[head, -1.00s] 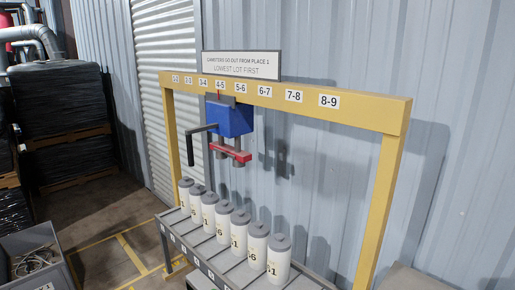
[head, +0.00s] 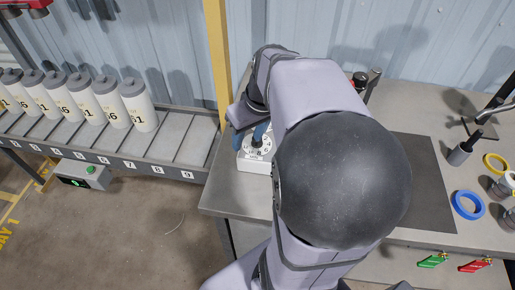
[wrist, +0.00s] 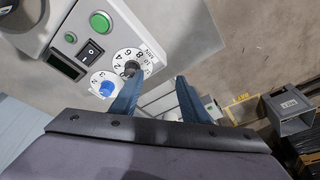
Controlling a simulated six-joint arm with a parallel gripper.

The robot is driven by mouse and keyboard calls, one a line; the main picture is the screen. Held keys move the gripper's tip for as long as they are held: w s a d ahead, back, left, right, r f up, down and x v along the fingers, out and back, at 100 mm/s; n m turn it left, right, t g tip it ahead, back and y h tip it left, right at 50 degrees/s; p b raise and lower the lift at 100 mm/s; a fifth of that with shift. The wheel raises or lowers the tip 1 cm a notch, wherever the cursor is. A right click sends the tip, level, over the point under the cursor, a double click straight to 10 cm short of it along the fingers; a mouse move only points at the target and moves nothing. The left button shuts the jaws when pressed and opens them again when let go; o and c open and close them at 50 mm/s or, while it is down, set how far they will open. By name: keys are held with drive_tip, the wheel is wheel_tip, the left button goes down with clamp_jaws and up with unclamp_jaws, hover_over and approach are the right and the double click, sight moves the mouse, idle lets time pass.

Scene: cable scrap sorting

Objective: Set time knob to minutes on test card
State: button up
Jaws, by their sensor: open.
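The time knob (wrist: 132,68) is black and sits on a round white dial with numbers and "MIN" lettering, on a pale control box in the wrist view. Its exact pointer setting is too small to tell. The white box (head: 252,166) with the dial (head: 256,142) also shows in the head view, partly behind my arm. My gripper (wrist: 158,78) is open, its blue fingers apart. The left fingertip overlaps the dial's lower edge close to the knob; I cannot tell whether they touch. The right finger is clear of the box. I cannot make out a test card.
A blue knob (wrist: 107,88), a rocker switch (wrist: 90,51) and a green button (wrist: 99,22) share the panel. On the bench, a dark mat (head: 425,180) and a blue tape ring (head: 468,205) lie right of my arm. A canister rack (head: 180,150) stands left.

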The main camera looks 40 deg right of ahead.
drive_tip(key=d+t+b, duration=0.1)
drive_tip(key=d+b, duration=0.2)
drive_tip(key=d, duration=0.3)
drive_tip(key=shift+h, duration=0.3)
drive_tip(key=shift+w+a+p+x, duration=0.1)
drive_tip(key=shift+w+p+x, duration=0.05)
drive_tip(key=shift+x, duration=1)
drive_tip(key=shift+w+a+p+x, duration=0.1)
drive_tip(key=shift+w+p+x, duration=0.05)
drive_tip(key=shift+x, duration=1.05)
drive_tip(key=shift+w+a+p+x, duration=0.1)
drive_tip(key=shift+w+p+x, duration=0.05)
drive_tip(key=shift+x, duration=1)
drive_tip(key=shift+r, duration=0.15)
drive_tip(key=shift+c, duration=0.5)
clamp_jaws()
